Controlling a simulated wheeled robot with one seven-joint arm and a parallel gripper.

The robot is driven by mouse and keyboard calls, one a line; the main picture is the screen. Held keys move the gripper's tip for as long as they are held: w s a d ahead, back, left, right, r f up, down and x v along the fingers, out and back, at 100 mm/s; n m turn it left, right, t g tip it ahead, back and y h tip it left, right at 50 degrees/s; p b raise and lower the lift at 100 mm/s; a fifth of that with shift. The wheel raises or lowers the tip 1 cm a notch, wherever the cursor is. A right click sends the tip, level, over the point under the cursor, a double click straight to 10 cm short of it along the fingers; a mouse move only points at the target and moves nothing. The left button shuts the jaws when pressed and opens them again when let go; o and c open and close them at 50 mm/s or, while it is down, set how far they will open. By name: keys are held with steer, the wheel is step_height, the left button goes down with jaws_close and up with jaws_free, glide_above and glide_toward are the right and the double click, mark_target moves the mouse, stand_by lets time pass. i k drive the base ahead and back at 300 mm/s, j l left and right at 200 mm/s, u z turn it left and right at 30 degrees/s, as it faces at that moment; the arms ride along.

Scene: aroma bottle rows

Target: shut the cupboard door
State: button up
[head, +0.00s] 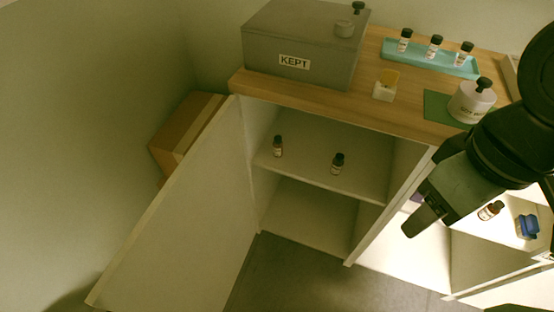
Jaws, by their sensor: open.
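The cupboard door (185,225) is a pale panel that stands wide open, hinged at the left side of the cupboard (318,119) and swung out toward the viewer. Inside the cupboard, two small dark-capped bottles stand on the shelf (308,168), one at the left (278,147) and one near the middle (338,163). My gripper (424,222) is open and empty, to the right of the open compartment and well apart from the door. The gap between its fingers is hard to make out from this angle.
A grey box marked KEPT (300,50), a teal tray (430,60) with several bottles, and a white jar (471,101) on a green mat stand on the wooden top. A cardboard box (185,128) sits behind the door. Floor (290,275) before the cupboard is clear.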

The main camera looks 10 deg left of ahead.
mark_target(188, 251)
steer(key=k+u, duration=0.15)
steer(key=u, duration=1.45)
